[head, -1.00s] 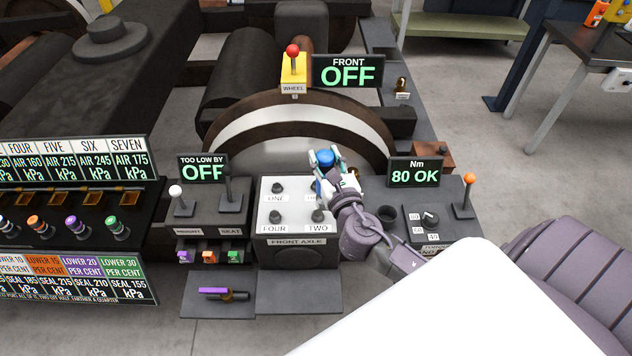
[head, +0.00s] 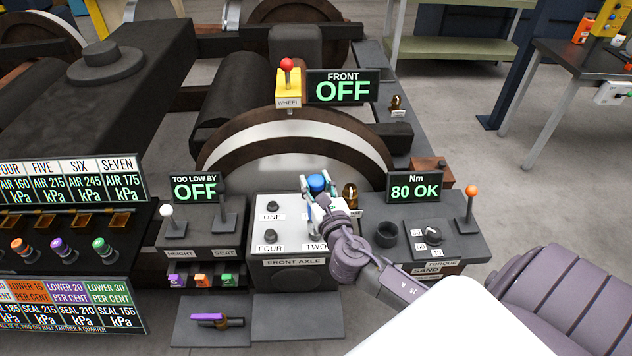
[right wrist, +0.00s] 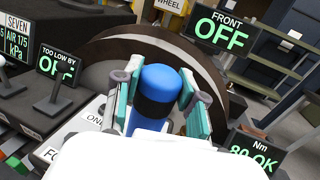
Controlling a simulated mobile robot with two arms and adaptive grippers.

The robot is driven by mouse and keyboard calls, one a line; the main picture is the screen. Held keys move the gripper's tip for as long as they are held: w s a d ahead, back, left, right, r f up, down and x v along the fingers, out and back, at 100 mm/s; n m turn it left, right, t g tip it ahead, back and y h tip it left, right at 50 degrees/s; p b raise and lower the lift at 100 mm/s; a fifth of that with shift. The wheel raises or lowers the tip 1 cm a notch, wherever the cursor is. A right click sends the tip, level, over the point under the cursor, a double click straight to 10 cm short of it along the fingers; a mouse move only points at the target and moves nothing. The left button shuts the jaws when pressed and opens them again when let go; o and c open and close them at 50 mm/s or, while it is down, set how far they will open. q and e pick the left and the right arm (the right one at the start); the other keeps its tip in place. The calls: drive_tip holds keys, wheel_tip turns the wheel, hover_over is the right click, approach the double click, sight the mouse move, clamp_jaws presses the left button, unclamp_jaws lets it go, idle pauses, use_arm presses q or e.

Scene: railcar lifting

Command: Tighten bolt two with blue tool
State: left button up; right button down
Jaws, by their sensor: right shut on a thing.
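The blue tool (head: 316,182), with a round blue head and dark band, is upright in my right gripper (head: 319,190). In the right wrist view the blue tool (right wrist: 158,92) stands between the two teal-padded fingers, which are shut on it. The gripper is over the right part of the white FRONT AXLE panel (head: 287,238). The TWO label (head: 315,247) shows just below the gripper; bolt two itself is hidden behind gripper and tool. I cannot tell whether the tool touches a bolt. The Nm display (head: 414,188) reads 80 OK. My left gripper is not in view.
Bolts one (head: 272,207) and four (head: 270,235) stand on the panel's left side. A brass piece (head: 350,195) is close right of the gripper. A torque dial (head: 432,237) and orange-knobbed lever (head: 470,200) are farther right. A purple-handled tool (head: 216,320) lies on the lower shelf.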

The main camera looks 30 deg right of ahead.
sight(316, 194)
idle(0.7)
drive_tip(key=shift+p, duration=0.3)
drive_tip(key=shift+s+f+b, duration=0.1)
drive_tip(key=shift+f+b, duration=1.1)
drive_tip(key=shift+f, duration=0.65)
idle(2.8)
drive_tip(key=shift+r, duration=0.15)
drive_tip(key=shift+r+p, duration=3.5)
drive_tip(key=shift+p, duration=0.2)
